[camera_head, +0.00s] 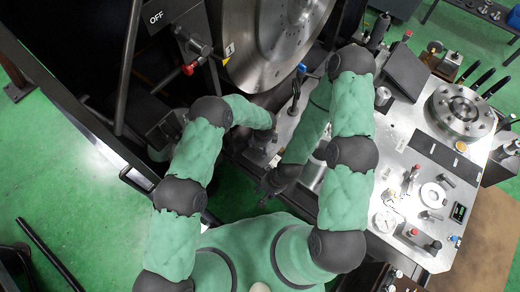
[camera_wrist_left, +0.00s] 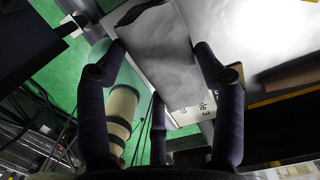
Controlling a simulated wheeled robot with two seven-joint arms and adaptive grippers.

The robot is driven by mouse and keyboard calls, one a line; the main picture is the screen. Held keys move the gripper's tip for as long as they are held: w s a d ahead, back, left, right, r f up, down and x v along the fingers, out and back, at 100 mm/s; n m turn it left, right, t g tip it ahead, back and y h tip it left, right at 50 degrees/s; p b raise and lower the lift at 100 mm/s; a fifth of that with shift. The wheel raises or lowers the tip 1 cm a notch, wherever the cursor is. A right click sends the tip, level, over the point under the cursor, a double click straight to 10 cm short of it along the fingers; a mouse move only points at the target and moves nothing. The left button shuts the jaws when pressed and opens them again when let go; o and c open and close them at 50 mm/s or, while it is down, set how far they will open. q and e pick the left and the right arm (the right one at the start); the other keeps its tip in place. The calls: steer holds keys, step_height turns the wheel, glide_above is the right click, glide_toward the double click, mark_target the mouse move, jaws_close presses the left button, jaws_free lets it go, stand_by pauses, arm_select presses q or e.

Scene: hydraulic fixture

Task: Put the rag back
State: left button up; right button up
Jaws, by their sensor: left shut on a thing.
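My left gripper (camera_head: 263,150) is at the left end of the metal worktop, below the large steel disc. In the left wrist view its dark fingers (camera_wrist_left: 158,65) close around a grey, flat, cloth-like piece, which I take for the rag (camera_wrist_left: 165,58). The rag spans the space between the fingers. In the head view I cannot make the rag out. My right gripper (camera_head: 270,193) is a dark shape lower down, beside the worktop's left end and close to my left one. Its fingers are too small and dark to read.
The metal worktop (camera_head: 405,133) carries a round flange (camera_head: 462,112), a gauge (camera_head: 385,222) and several small fittings. The large steel disc (camera_head: 275,40) stands above my left gripper. A beige cylinder (camera_wrist_left: 121,107) and a label plate (camera_wrist_left: 190,108) show in the left wrist view.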

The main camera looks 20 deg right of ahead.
mark_target(260, 149)
arm_select(q)
steer(key=shift+f+b, duration=0.4)
steer(key=shift+f, duration=1.55)
steer(key=shift+r, duration=0.1)
steer(key=o, duration=1.2)
steer(key=shift+o, duration=0.2)
steer(key=shift+r, duration=0.35)
steer(key=r, duration=0.3)
steer(key=s+r+p, duration=0.1)
steer(key=r, duration=0.3)
steer(key=d+r+p, duration=0.1)
steer(key=r, duration=0.3)
steer(key=shift+s+r, duration=0.1)
steer(key=shift+s, duration=0.05)
